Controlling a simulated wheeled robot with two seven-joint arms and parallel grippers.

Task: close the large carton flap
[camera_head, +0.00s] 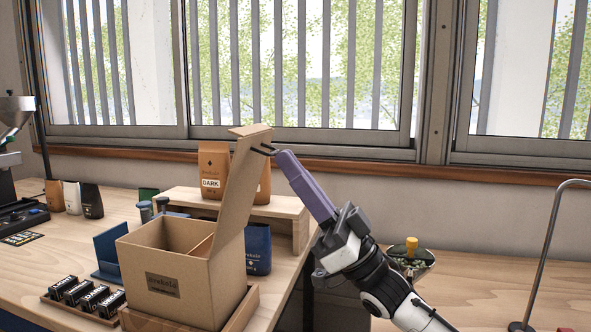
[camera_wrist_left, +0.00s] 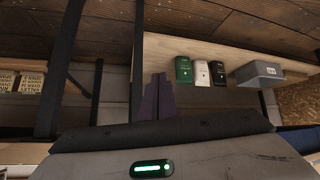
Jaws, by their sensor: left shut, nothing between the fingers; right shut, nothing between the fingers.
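The brown cardboard carton (camera_head: 222,286) stands on the bench with its top open and a divider showing inside. Its large flap (camera_head: 236,190) stands up from the box's right side, leaning a little to the right, with a short folded lip at its top. My right gripper (camera_head: 266,150) is shut and empty, its purple fingers pointing up and left. Its tips are at the flap's upper right edge; I cannot tell whether they touch. My left gripper (camera_wrist_left: 157,98) shows only in the left wrist view, shut and empty, away from the carton.
The carton sits in a shallow wooden tray (camera_head: 243,315). A wooden riser (camera_head: 284,209) with a brown coffee bag (camera_head: 212,170) stands behind it. A blue bag (camera_head: 258,248) is at its right, small black boxes (camera_head: 88,295) at its left. A metal faucet (camera_head: 550,245) stands far right.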

